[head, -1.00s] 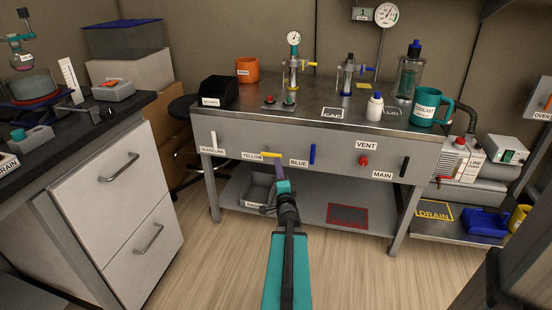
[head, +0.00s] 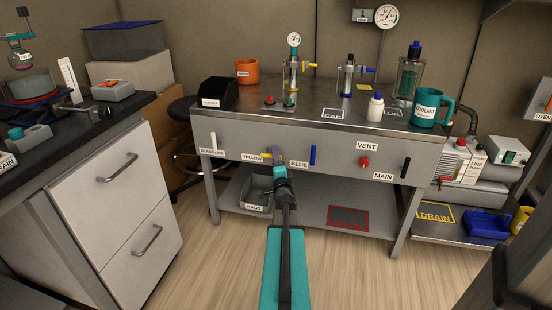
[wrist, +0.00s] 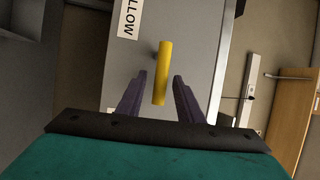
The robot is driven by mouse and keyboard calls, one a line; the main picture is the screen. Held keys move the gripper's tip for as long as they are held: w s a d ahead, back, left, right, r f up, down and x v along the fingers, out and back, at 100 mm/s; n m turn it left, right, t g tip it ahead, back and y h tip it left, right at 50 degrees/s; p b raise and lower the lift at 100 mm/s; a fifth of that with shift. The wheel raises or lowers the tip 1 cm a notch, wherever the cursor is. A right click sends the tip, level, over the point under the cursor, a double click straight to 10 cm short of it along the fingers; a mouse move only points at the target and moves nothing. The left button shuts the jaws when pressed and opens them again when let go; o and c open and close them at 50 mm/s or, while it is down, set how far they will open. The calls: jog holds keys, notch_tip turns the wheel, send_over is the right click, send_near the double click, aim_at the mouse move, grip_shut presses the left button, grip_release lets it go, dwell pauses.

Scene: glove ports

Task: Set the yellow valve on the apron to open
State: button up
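The yellow valve handle (head: 266,155) is on the front apron (head: 335,140) of the steel bench, right of its YELLOW label (head: 251,158). It lies level, in line with the label's text. In the wrist view the yellow handle (wrist: 162,75) reaches between the two dark fingers of my gripper (wrist: 159,80), with a gap on each side. My gripper (head: 276,154) is open at the handle's right end and hides part of it in the head view. The label (wrist: 129,17) also shows in the wrist view.
On the apron, a white upright handle (head: 213,141) is at the left. An upright blue handle (head: 312,154) is close to my gripper's right. A red knob (head: 364,162) and a dark MAIN handle (head: 405,167) are farther right. A grey RAGS bin (head: 256,193) sits below.

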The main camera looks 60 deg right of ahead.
grip_shut()
jog(key=shift+w+a, duration=0.1)
